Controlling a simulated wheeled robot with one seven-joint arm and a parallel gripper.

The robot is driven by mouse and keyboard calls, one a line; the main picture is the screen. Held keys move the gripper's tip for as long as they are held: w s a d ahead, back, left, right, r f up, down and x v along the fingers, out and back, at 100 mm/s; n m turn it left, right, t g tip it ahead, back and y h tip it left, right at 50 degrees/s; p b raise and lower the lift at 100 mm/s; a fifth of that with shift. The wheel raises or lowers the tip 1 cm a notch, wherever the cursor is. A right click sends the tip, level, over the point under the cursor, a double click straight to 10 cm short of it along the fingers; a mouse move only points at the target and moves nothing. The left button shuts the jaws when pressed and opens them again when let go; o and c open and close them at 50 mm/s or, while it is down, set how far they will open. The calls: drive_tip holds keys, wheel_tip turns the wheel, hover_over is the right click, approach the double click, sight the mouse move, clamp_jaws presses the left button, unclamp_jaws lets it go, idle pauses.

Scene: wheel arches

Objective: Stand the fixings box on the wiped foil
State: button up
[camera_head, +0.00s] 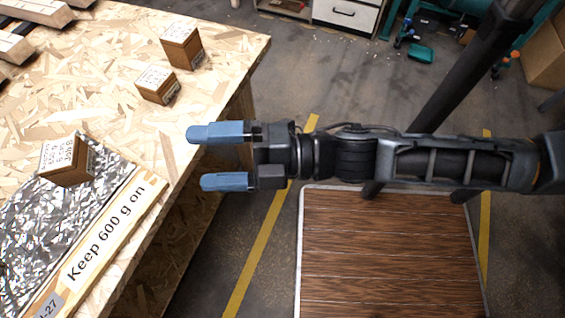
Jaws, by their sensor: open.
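A crinkled silver foil sheet (40,225) lies on the bench at the left. A small brown box with a white lettered top (75,165) stands upright at the foil's far end. Two similar boxes stand farther back on bare board: a lower one (157,86) and a taller one (182,42). The small lettering is too blurred to tell surely which is the fixings box. My gripper (205,158) is open and empty, its blue fingers pointing left, in front of the bench's right edge and apart from every box.
A wooden strip (105,235) reading "Keep 600 g on" borders the foil's right side. The chipboard bench top (95,85) is clear between the foil and the far boxes. Timber pieces (25,25) lie at the back left. A brown slatted panel (390,255) lies below my arm.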

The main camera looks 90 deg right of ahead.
drive_tip(key=s+a+m+g+h, duration=0.1)
drive_tip(key=s+m+g+h, duration=0.2)
drive_tip(key=s+m, duration=0.8)
drive_tip(key=m, duration=0.6)
drive_tip(key=shift+g, duration=0.4)
drive_tip(key=shift+s+r, duration=0.1)
drive_tip(key=shift+r+p, duration=0.55)
drive_tip(key=shift+p, duration=0.05)
